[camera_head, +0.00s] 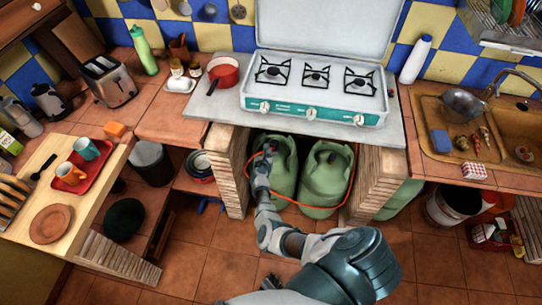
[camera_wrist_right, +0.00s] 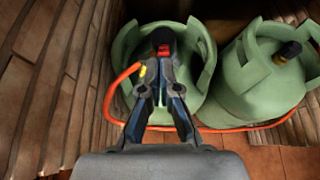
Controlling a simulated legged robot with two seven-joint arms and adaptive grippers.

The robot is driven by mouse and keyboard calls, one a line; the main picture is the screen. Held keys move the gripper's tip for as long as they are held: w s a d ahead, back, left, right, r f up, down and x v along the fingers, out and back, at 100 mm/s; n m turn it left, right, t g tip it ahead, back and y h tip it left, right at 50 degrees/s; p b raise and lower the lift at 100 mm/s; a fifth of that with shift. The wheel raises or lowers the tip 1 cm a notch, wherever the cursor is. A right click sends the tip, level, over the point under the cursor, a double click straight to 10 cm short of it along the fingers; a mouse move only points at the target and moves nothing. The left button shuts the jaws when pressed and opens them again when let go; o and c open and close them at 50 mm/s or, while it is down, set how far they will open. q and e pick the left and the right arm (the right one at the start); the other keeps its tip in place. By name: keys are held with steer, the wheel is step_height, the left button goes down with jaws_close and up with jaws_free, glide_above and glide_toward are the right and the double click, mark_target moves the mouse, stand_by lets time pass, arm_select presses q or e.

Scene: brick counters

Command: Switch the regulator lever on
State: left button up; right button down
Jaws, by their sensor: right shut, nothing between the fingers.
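Two green gas bottles stand under the counter, the left one (camera_head: 284,172) and the right one (camera_head: 325,180). In the right wrist view, a black regulator (camera_wrist_right: 162,36) with a red lever (camera_wrist_right: 163,50) sits on top of the left bottle (camera_wrist_right: 200,62). My right gripper (camera_wrist_right: 161,66) is shut with nothing between its fingers, its tips right at the red lever. I cannot tell whether they touch it. In the head view the right gripper (camera_head: 265,158) covers the front of the left bottle, and the regulator is mostly hidden.
An orange hose (camera_wrist_right: 117,92) loops from the regulator around the bottles. Brick walls (camera_head: 235,175) close in the niche on both sides. A white stove (camera_head: 318,100) stands on the counter above. Open tiled floor (camera_head: 205,245) lies in front.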

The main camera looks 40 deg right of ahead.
steer(key=shift+s+r, duration=0.2)
steer(key=shift+r, duration=0.1)
steer(key=shift+a, duration=0.1)
stand_by(0.4)
